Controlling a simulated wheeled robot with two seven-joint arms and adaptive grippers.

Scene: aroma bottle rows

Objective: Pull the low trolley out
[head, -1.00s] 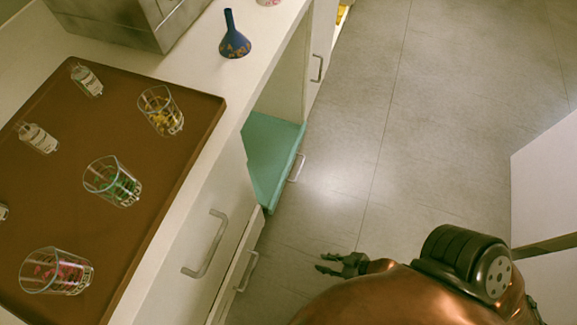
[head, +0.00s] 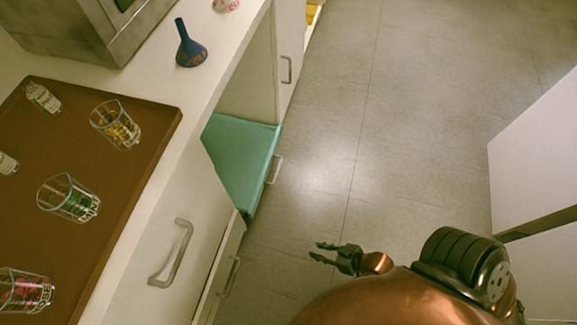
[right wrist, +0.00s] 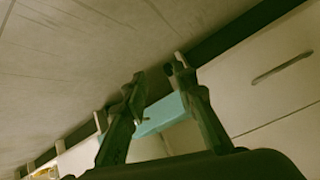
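The low trolley (head: 240,160) has a teal top and stands in the open bay under the counter. Its metal handle (head: 275,169) faces the aisle. My right gripper (head: 326,253) is over the floor, below and right of the trolley in the head view, apart from it. In the right wrist view its two fingers (right wrist: 157,82) are spread with nothing between the tips. The teal trolley (right wrist: 158,114) shows beyond and between the fingers there. My left gripper is not in view.
A brown tray (head: 128,200) with glasses and small bottles lies on the counter. A blue bottle (head: 190,50) stands near the counter edge. A drawer front with a handle (head: 172,254) is beside the bay. Grey floor (head: 420,110) is clear; a white cabinet (head: 540,160) stands at right.

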